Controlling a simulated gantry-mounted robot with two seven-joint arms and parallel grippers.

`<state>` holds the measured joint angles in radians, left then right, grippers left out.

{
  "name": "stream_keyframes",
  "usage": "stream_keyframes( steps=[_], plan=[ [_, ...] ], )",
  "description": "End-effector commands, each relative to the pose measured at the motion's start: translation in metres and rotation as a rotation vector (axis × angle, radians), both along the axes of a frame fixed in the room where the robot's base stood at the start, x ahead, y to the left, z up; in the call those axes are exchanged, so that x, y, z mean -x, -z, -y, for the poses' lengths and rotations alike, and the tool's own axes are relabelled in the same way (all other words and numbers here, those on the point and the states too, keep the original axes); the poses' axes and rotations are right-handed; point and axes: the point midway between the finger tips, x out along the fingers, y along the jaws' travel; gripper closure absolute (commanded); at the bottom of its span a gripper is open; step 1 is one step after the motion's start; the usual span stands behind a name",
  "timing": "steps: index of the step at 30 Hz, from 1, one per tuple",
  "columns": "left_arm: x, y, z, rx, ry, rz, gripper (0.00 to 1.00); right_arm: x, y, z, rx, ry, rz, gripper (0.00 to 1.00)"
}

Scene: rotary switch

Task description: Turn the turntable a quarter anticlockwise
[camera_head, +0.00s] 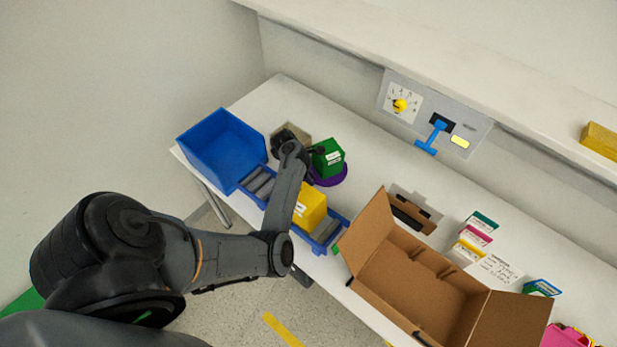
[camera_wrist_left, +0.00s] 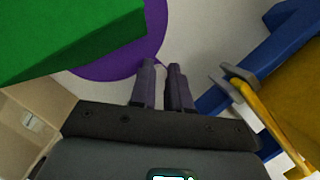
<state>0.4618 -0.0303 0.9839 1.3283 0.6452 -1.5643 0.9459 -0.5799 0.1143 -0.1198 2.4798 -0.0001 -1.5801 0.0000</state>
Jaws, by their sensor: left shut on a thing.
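The turntable is a purple disc (camera_head: 330,181) on the table, and it also shows in the left wrist view (camera_wrist_left: 125,58). A green box (camera_head: 328,158) with a white label stands on it and hides much of its top; the box fills the upper left of the left wrist view (camera_wrist_left: 60,35). My left gripper (camera_wrist_left: 165,72) is at the purple rim, its two fingers nearly together and shut on the turntable's edge. The exact contact is hard to see. In the head view my left arm reaches over from the left and its fingertips are hidden. My right gripper is not in view.
A blue bin (camera_head: 222,150) and a brownish box (camera_head: 293,133) stand beside the turntable. A yellow block (camera_head: 310,206) sits in front on a blue roller track (camera_head: 330,236). An open cardboard box (camera_head: 420,285) is at right. A wall panel (camera_head: 465,125) has a yellow knob and blue lever.

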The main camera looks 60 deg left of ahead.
Motion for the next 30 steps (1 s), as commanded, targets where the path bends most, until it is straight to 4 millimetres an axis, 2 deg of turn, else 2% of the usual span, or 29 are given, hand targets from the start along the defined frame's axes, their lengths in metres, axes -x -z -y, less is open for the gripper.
stream_keyframes(
  steps=[4, 8, 12, 23, 24, 28, 30],
  plan=[
    [-0.002, -0.002, 0.003, 0.002, -0.022, 0.002, 1.00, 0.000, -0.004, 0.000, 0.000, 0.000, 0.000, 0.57],
    [-0.007, -0.007, 0.016, 0.006, -0.123, 0.003, 1.00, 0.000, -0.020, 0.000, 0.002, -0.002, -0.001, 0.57],
    [-0.015, -0.005, 0.030, 0.005, -0.132, 0.002, 1.00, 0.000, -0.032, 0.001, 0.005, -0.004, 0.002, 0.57],
    [-0.019, -0.001, 0.035, 0.003, -0.131, 0.002, 1.00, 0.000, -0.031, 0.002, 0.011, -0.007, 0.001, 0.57],
    [-0.019, -0.001, 0.035, 0.003, -0.131, 0.002, 0.77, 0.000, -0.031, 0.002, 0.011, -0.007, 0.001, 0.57],
    [-0.019, -0.001, 0.034, 0.002, -0.132, 0.001, 0.58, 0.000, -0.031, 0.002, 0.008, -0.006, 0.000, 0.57],
    [-0.019, -0.001, 0.034, 0.002, -0.132, 0.001, 0.58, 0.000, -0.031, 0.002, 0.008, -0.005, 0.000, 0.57]
  ],
)
